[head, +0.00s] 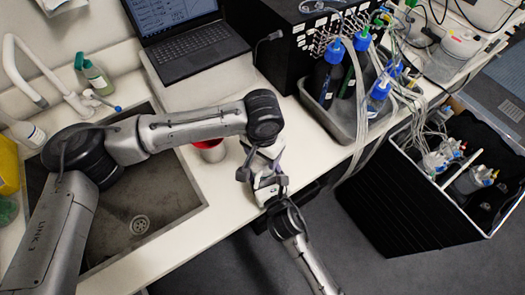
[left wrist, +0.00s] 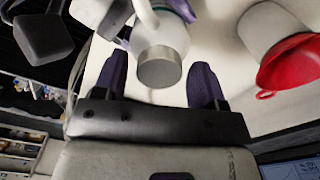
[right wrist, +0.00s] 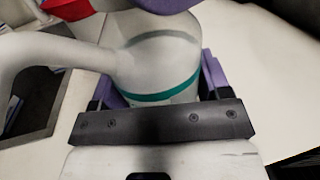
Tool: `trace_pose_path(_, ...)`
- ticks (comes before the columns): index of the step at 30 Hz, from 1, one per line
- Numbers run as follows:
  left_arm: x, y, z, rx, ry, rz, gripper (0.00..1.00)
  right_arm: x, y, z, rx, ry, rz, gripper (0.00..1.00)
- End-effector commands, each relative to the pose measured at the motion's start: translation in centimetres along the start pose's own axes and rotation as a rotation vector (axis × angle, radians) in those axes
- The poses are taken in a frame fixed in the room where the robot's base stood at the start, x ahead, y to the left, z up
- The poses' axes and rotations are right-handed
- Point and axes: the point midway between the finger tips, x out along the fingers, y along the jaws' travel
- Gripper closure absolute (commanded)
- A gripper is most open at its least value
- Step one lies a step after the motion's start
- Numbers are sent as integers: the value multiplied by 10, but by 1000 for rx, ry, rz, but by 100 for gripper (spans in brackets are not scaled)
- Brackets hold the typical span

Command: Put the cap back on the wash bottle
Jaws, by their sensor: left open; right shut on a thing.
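The wash bottle is a white body with a teal band and a side tube, large in the right wrist view (right wrist: 158,60). My right gripper (head: 270,197) is shut on it, with a purple finger on each side. The left wrist view shows the bottle's upper part with a short grey cap (left wrist: 160,68) at its end. The cap appears seated on the bottle; how tightly, I cannot tell. My left gripper (left wrist: 161,80) is open, its purple fingers on either side of the cap. In the head view the grippers largely hide the bottle, near the counter's front edge.
A white cup (left wrist: 264,28) with a red funnel (left wrist: 288,62) stands close to my left gripper. The sink (head: 170,215) lies left, the laptop (head: 195,50) behind. A grey tray (head: 340,120) of blue-capped bottles and tubing stands right.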

Motion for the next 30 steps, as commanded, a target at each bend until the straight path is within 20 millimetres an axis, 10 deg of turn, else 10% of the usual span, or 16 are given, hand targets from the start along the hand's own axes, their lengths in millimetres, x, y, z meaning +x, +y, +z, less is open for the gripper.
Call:
trace_pose_path(19, 0, 0, 0, 26, 0, 0, 84, 0, 0, -1, 0, 2, 0, 96)
trace_pose_path(30, 0, 0, 0, 693, 1, 1, 84, 0, 0, -1, 0, 2, 0, 96)
